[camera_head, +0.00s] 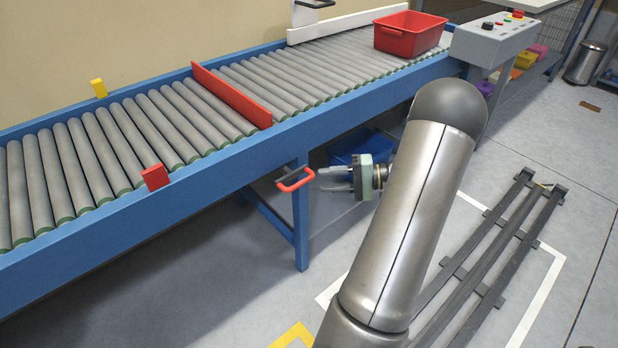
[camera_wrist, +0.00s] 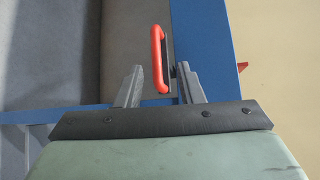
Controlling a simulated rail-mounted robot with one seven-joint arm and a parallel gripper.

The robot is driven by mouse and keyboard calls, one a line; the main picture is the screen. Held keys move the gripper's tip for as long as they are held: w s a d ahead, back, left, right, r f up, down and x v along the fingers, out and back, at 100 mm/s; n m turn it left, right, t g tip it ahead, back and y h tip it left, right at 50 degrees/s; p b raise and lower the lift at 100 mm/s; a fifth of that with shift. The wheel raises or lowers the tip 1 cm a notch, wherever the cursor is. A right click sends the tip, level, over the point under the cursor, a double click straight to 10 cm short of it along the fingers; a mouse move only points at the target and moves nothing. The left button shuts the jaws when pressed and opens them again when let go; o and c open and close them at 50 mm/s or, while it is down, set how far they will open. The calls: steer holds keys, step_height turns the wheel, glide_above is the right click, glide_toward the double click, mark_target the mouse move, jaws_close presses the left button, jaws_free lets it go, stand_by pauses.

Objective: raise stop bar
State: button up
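The red stop bar (camera_head: 232,96) lies across the grey rollers of the conveyor, low against them. A red loop handle (camera_head: 296,180) sticks out below the blue near side rail; whether it links to the bar is hidden. My gripper (camera_head: 320,180) is open and level, just right of the handle, its fingers pointing at it. In the wrist view, the handle (camera_wrist: 158,60) stands upright in the picture, between my two finger tips (camera_wrist: 160,67) or slightly beyond them. I cannot tell whether the fingers touch it.
A red bin (camera_head: 408,36) sits on the rollers up the line, near a white barrier (camera_head: 345,22). A grey control box (camera_head: 494,42) stands beside the conveyor. A blue leg (camera_head: 301,225) is beneath the handle. A blue bin (camera_head: 357,145) is behind my gripper. Floor rails (camera_head: 490,255) lie right.

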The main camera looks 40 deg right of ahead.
steer(key=p+v, duration=0.1)
steer(key=v, duration=0.8)
steer(key=shift+s+d, duration=0.25)
steer(key=shift+r, duration=0.15)
